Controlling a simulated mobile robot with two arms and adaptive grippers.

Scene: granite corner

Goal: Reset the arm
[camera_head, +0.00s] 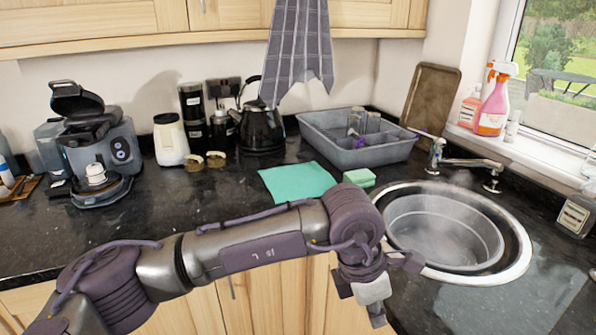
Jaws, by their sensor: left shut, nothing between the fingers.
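My left arm comes in from the lower left and stretches across the front of the counter to the middle of the view. Its left gripper (377,317) hangs down at the front edge of the counter, just left of the sink (445,232). The gripper is shut and holds nothing that I can see. It is apart from the sponge and the cloth behind it. My right gripper does not show in this view.
A teal cloth (297,182) and a green sponge (359,177) lie behind the arm. A grey dish tray (358,150), a black kettle (261,127) and a coffee machine (97,145) stand farther back. The tap (465,162) rises behind the sink. The left-middle counter is clear.

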